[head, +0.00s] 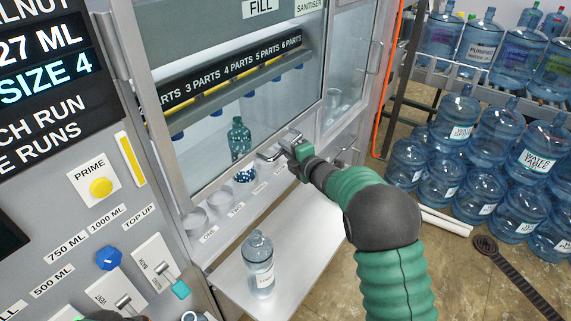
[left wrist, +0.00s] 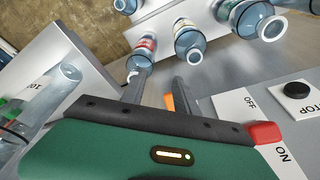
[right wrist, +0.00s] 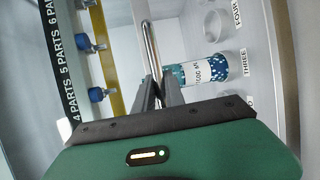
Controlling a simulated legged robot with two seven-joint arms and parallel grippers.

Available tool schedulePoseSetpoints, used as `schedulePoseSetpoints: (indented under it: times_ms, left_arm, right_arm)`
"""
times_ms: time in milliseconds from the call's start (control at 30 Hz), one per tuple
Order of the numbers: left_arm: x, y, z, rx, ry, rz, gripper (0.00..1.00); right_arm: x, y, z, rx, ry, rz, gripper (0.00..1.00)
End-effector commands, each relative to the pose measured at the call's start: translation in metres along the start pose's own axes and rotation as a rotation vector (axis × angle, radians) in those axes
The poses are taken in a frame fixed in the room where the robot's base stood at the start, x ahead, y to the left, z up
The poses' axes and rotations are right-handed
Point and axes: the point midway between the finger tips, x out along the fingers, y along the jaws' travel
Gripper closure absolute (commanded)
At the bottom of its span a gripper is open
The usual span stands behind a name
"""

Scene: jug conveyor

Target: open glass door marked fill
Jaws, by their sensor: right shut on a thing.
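The glass door (head: 215,150) sits in a metal frame below the FILL label (head: 260,6). It looks down; its lower rail crosses in front of a green patterned bottle (head: 240,136) inside. The metal bar handle (head: 270,152) is on the lower rail. My right gripper (head: 296,150) is at this handle. In the right wrist view the bar (right wrist: 151,50) runs between the fingers of my right gripper (right wrist: 160,88), which are shut on it. My left gripper (left wrist: 160,82) shows in the left wrist view with its fingers apart and empty.
A clear jug (head: 259,265) stands on the metal shelf (head: 300,235) below the door. A control panel (head: 75,215) with switches and a yellow button is at left. Large blue water jugs (head: 470,180) stack at right. A dark strap-like tool (head: 520,280) lies on the floor.

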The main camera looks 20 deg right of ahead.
Motion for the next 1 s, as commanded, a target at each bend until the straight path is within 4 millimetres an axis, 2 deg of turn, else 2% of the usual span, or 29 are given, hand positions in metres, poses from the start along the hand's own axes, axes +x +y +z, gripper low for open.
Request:
schedulePoseSetpoints:
  times_ms: [33,100,300,500,700,1000]
  left_arm:
    - [-0.018,0.0,-0.004,0.0,0.0,0.0,0.64]
    - [-0.03,0.0,-0.007,0.0,0.0,0.0,0.64]
    - [-0.066,0.0,-0.015,0.0,0.0,0.0,0.64]
    - [-0.095,0.0,-0.022,0.0,0.0,0.0,0.64]
    - [-0.111,0.0,-0.026,0.0,0.0,0.0,0.64]
    - [-0.117,0.0,-0.027,0.0,0.0,0.0,0.64]
  right_arm:
    - [-0.005,0.033,0.003,-0.001,-0.001,0.011,1.0]
    - [-0.01,0.058,0.005,-0.001,-0.002,0.01,1.0]
    - [-0.023,0.124,0.011,-0.002,-0.002,0.01,1.0]
    - [-0.032,0.174,0.015,-0.002,-0.001,0.008,1.0]
    - [-0.038,0.202,0.017,0.0,-0.001,0.006,1.0]
    - [-0.039,0.212,0.018,-0.001,0.0,0.005,1.0]
